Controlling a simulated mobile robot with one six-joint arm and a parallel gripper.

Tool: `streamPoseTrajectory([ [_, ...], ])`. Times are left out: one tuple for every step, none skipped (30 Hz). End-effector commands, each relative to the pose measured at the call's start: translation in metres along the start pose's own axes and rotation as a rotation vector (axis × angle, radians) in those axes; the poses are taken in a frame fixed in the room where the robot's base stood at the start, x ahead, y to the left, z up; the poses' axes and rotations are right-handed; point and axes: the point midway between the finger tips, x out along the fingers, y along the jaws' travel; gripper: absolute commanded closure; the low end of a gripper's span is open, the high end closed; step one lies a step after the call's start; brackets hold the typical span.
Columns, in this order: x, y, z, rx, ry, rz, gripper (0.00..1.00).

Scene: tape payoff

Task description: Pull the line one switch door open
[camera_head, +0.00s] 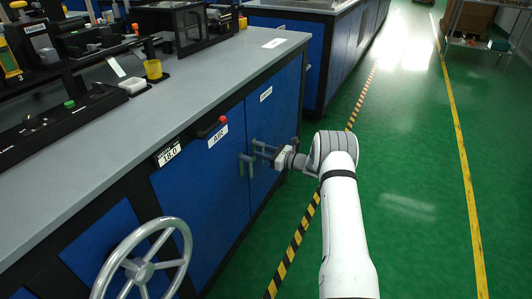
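Two blue cabinet doors meet under the grey counter. The right door (275,115) bears a small white label (266,94) that is too small to read, so I cannot confirm which is the line one switch door. Grey handles stand near the seam: a left one (243,166) and one just right of it (251,167). Both doors look closed. My gripper (264,151) reaches in from the right, level with the handles and at or very near the right one. Whether it touches or grips the handle cannot be made out.
A red-tipped lever (213,127) above an AIR label (218,136) and a grey handwheel (140,268) stick out on the left. The counter (150,115) carries black equipment. Green floor (410,190) to the right is open, with a metal rack (480,42) far off.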

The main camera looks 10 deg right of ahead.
Motion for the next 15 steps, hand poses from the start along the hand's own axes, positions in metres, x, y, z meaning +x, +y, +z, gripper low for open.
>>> streamPoseTrajectory([
  [0.0001, 0.0, 0.0001, 0.0, 0.0, 0.0, 0.64],
  [0.0001, 0.0, 0.0001, 0.0, 0.0, 0.0, 0.64],
  [0.0001, 0.0001, 0.0002, 0.0, 0.0, 0.0, 0.64],
  [0.0001, 0.0001, 0.0002, 0.0, 0.0, 0.0, 0.64],
  [0.0001, 0.0002, 0.0001, 0.0, 0.0, 0.0, 0.65],
  [0.0001, 0.0002, 0.0001, 0.0, 0.0, 0.0, 0.69],
  [0.0001, 0.0002, 0.0001, 0.0, 0.0, 0.0, 0.71],
  [0.0001, 0.0002, 0.0002, 0.0, 0.0, 0.0, 0.73],
  [0.0001, 0.0003, 0.0001, 0.0, 0.0, 0.001, 0.77],
  [0.0001, 0.0003, 0.0001, 0.0, 0.0, 0.001, 0.79],
  [0.0002, 0.0003, 0.0002, 0.0, 0.0, 0.001, 0.82],
  [0.0002, 0.0004, 0.0001, 0.0, 0.0, 0.001, 0.85],
  [0.0002, 0.0004, 0.0002, 0.0, 0.0, 0.001, 0.87],
  [0.0002, 0.0004, 0.0001, 0.0, 0.0, 0.001, 0.9],
  [0.0003, 0.0005, 0.0001, 0.0, 0.0, 0.001, 0.93],
])
